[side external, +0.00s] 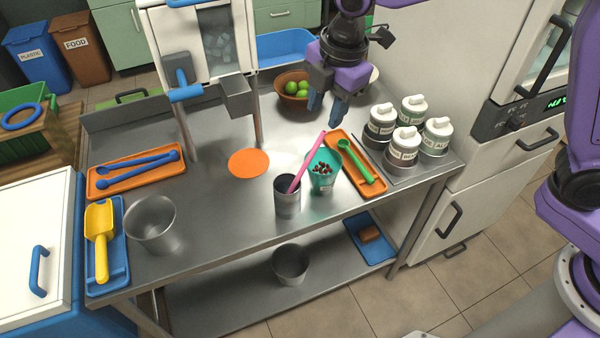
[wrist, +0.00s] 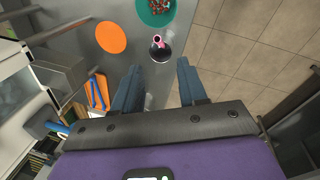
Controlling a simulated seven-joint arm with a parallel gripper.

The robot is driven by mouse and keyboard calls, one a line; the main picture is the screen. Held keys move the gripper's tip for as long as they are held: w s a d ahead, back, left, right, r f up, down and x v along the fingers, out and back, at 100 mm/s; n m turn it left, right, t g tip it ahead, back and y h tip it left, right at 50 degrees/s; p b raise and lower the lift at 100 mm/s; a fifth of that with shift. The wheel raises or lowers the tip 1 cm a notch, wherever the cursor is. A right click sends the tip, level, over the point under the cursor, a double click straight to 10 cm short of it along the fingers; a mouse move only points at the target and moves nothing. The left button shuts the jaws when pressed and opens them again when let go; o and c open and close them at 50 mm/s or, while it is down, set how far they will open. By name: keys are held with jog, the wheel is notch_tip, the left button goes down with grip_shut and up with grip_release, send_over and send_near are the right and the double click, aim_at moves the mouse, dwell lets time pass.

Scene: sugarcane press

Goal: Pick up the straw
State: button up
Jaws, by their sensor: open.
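A pink straw (side external: 307,162) leans up and to the right out of a metal cup (side external: 287,199) on the steel table. In the wrist view the straw (wrist: 159,42) shows end-on inside the dark round cup (wrist: 160,54). My gripper (side external: 324,112) is above the table, behind the straw and higher than it. Its blue fingers point down, apart and empty. In the wrist view the open fingers (wrist: 160,78) have the straw and cup beyond their tips, not between them. The straw's lower part is hidden in the cup.
A teal cup (side external: 322,182) with dark red bits stands right beside the metal cup. An orange tray (side external: 375,186) with a green spoon (side external: 355,160) and several lidded canisters (side external: 404,147) are to the right. An orange disc (side external: 248,163) lies left on clear steel.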

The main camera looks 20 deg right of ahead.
aim_at(317, 142)
jog(key=f, duration=0.3)
jog(key=w+f, duration=0.1)
jog(key=f, duration=0.3)
jog(key=w+f, duration=0.1)
jog(key=f, duration=0.3)
jog(key=shift+a, duration=0.3)
grip_shut()
